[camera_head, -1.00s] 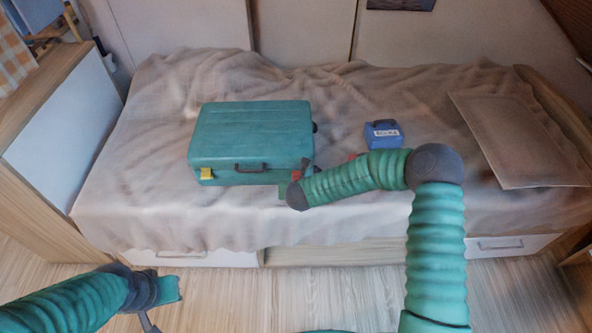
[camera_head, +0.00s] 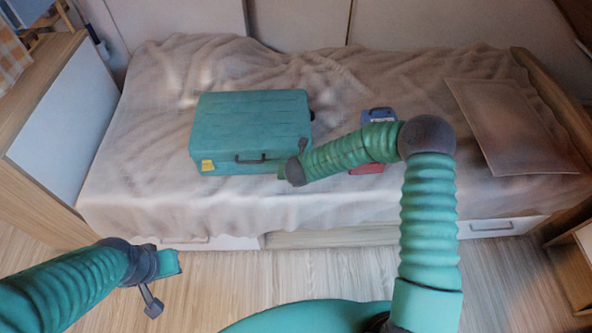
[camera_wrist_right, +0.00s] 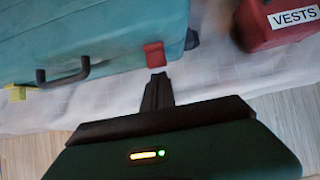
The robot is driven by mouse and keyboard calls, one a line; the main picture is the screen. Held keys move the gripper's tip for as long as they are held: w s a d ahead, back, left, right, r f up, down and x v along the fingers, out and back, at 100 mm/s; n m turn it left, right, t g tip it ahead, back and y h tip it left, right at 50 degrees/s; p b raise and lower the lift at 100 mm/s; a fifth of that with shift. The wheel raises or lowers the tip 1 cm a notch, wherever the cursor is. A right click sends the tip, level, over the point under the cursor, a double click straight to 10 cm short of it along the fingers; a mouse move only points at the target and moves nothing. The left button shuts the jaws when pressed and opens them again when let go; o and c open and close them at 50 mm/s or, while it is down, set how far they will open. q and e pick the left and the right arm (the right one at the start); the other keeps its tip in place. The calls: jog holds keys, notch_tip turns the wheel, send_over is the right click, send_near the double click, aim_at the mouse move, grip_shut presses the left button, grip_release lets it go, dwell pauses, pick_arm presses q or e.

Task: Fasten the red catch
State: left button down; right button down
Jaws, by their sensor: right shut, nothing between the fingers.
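A teal suitcase (camera_head: 245,125) lies closed-looking on the bed. Its red catch (camera_wrist_right: 154,55) sits on the front edge, right of the dark handle (camera_wrist_right: 62,72), in the right wrist view; I cannot tell whether it is fastened. In the head view my right arm hides it. A yellow catch (camera_head: 207,166) is at the front left. My right gripper (camera_wrist_right: 157,82) is shut and empty, its fingertips just in front of and below the red catch, seemingly apart from it. My left gripper (camera_head: 162,284) hangs over the floor, away from the suitcase; its opening is unclear.
A red box labelled VESTS (camera_wrist_right: 275,25) lies right of the suitcase, close to my right arm. A blue box (camera_head: 378,115) is behind that arm. A flat panel (camera_head: 505,125) lies on the bed's right. The blanket (camera_head: 200,210) left and front is clear.

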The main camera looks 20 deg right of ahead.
jog(key=p+v, duration=0.4)
jog(key=v, duration=1.3)
jog(key=shift+r, duration=0.25)
